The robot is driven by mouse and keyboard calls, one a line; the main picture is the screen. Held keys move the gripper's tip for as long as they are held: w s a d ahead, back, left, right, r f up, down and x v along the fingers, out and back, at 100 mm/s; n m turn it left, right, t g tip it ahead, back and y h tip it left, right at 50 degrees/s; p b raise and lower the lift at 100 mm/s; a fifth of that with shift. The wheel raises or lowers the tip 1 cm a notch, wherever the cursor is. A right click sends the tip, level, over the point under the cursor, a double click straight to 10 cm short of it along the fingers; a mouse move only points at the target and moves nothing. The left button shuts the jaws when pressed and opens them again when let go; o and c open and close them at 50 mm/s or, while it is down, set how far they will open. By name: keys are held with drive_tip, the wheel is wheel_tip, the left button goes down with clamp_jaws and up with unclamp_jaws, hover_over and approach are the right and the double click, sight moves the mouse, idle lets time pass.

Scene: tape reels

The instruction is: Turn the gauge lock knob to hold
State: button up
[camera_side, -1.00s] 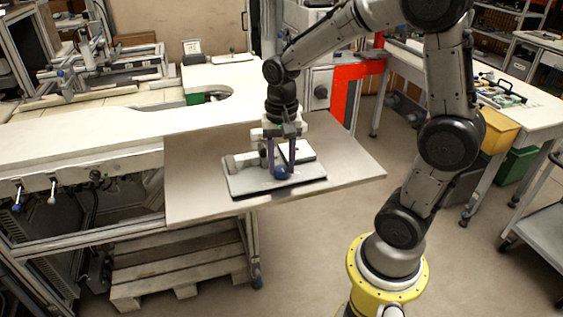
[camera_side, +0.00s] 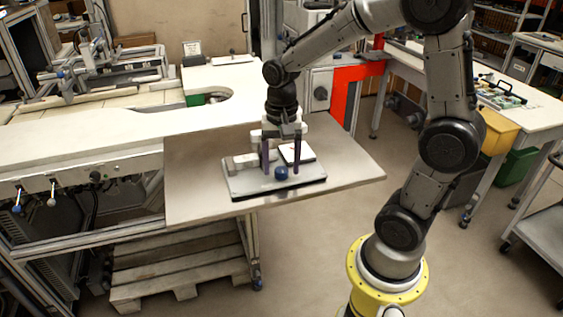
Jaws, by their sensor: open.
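The gauge lock knob is a round blue knob (camera_side: 281,173) at the front middle of a light grey base plate (camera_side: 245,184) on the table. My gripper (camera_side: 281,168) points straight down over the plate. Its two dark purple fingers are spread apart, one to the left and one to the right of the knob, with visible gaps. From this view I cannot tell how deep the fingers reach beside the knob, or which way the knob is turned. A grey block-like fixture (camera_side: 243,161) and a white-topped, dark-edged piece (camera_side: 298,153) sit on the plate behind the knob.
The plate rests on a grey tabletop (camera_side: 200,197) with bare room to its left and right. A white bench (camera_side: 90,140) adjoins at the left. A red post (camera_side: 341,95) stands behind. A wooden pallet (camera_side: 180,270) lies beneath the table.

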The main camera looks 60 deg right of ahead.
sight(281, 169)
drive_tip(key=shift+r, duration=0.1)
wheel_tip(281, 169, up, 14)
drive_tip(key=shift+f, duration=0.2)
idle(0.4)
drive_tip(key=s+a+r+n+t, duration=0.2)
drive_tip(key=s+a, duration=0.2)
drive_tip(key=s, duration=0.2)
drive_tip(key=s+a+f+n+t, duration=0.2)
drive_tip(key=s+f+n, duration=0.4)
drive_tip(key=n, duration=0.4)
drive_tip(key=shift+a+f+t, duration=0.25)
drive_tip(key=shift+f+t, duration=0.25)
drive_tip(key=shift+t, duration=0.3)
